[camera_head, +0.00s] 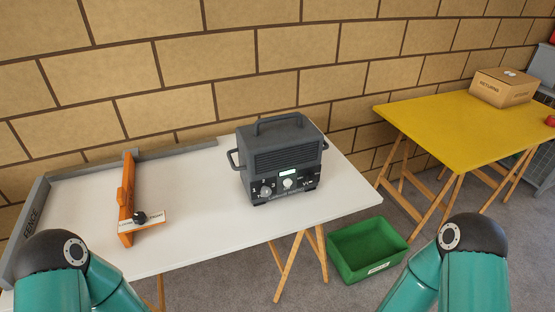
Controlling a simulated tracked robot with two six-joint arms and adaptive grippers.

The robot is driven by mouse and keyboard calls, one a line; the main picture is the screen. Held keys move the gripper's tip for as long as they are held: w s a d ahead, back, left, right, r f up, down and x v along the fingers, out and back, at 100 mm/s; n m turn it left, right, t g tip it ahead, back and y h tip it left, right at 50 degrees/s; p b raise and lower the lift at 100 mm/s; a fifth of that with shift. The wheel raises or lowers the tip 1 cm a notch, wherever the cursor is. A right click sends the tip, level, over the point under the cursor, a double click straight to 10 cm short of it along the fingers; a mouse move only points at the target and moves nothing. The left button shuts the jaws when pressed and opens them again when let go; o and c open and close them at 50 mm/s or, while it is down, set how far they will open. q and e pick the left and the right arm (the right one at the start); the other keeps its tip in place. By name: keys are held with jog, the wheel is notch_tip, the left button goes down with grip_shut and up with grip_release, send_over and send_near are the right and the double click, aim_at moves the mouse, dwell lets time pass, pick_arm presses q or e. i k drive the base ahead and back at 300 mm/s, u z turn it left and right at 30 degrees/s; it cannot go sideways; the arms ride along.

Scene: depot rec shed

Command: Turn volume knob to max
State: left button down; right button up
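A dark grey box-shaped radio (285,155) with a top handle and a side handle stands upright on the white table (210,235). Its front has a grille above a control panel. A pale knob (288,183) sits near the middle of the panel, below a small lit display (287,172). A second knob (266,191) sits at the left, with numbers around it. Small markings and controls are at the panel's right. The lettering is too small to tell which knob is the volume knob. Only my teal arm links show at the lower corners; neither gripper is in view.
An orange stop (127,200) with a black knob (140,217) and a grey fence (37,215) occupy the table's left. A green crate (340,262) is on the floor. A yellow table (440,125) holds a cardboard box (502,88). White tabletop is clear before the radio.

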aim_at(311, 179)
jog(key=u, duration=0.9)
jog(key=k, duration=1.1)
jog(key=z, duration=0.95)
jog(key=i, duration=1)
jog(key=u, duration=0.05)
